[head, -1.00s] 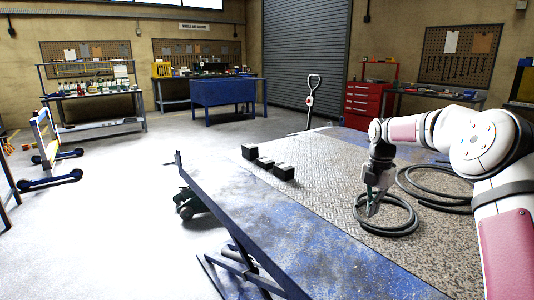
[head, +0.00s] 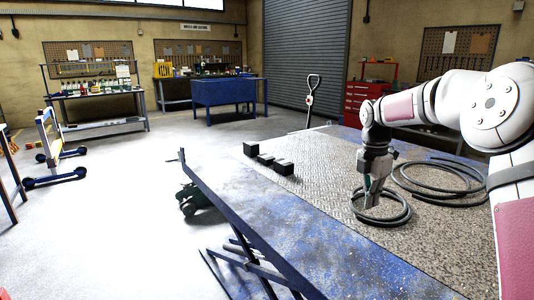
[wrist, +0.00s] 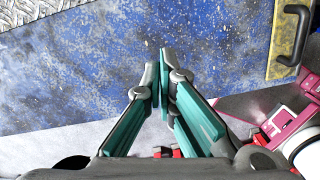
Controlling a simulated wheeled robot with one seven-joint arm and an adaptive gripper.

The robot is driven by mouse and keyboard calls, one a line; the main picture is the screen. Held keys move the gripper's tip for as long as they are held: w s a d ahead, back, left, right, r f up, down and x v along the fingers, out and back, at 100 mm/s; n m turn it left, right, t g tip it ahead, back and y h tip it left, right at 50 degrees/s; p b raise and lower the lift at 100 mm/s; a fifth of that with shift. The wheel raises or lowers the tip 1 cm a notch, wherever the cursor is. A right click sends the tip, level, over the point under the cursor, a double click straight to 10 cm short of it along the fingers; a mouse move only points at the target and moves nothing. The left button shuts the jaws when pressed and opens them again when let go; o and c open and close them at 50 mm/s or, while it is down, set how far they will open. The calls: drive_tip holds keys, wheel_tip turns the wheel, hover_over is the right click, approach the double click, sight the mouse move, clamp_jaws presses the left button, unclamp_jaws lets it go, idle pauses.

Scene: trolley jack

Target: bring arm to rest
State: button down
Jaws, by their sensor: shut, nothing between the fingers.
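My arm reaches in from the right in the head view, bent at the elbow, with its wrist pointing down.
Small black blocks (head: 268,160) sit on the table's tread plate. A second hose coil (head: 450,180) lies to the right. A dark green wheeled thing (head: 192,199) is on the floor beside the table. Open floor (head: 120,220) lies to the left.

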drive_tip(key=s+a+r+m, duration=0.2)
drive_tip(key=s+r+m, duration=0.15)
drive_tip(key=s, duration=0.35)
drive_tip(key=s+a+r+m+h, duration=0.1)
drive_tip(key=s+a+r+m, duration=0.2)
drive_tip(key=s, duration=0.5)
drive_tip(key=s+a+r+m, duration=0.1)
drive_tip(key=s+r+m, duration=0.35)
drive_tip(key=s, duration=0.25)
drive_tip(key=s+a+f+m+t+y, duration=0.1)
drive_tip(key=s+a+f+m, duration=0.15)
drive_tip(key=s+m, duration=0.7)
drive_tip(key=s+a+f+m+y, duration=0.1)
drive_tip(key=s+f+m, duration=0.15)
drive_tip(key=s, duration=1.35)
wheel_tip(320, 180, up, 18)
drive_tip(key=t+p, duration=0.3)
drive_tip(key=p, duration=1.3)
drive_tip(key=shift+p, duration=0.3)
drive_tip(key=shift+d, duration=0.1)
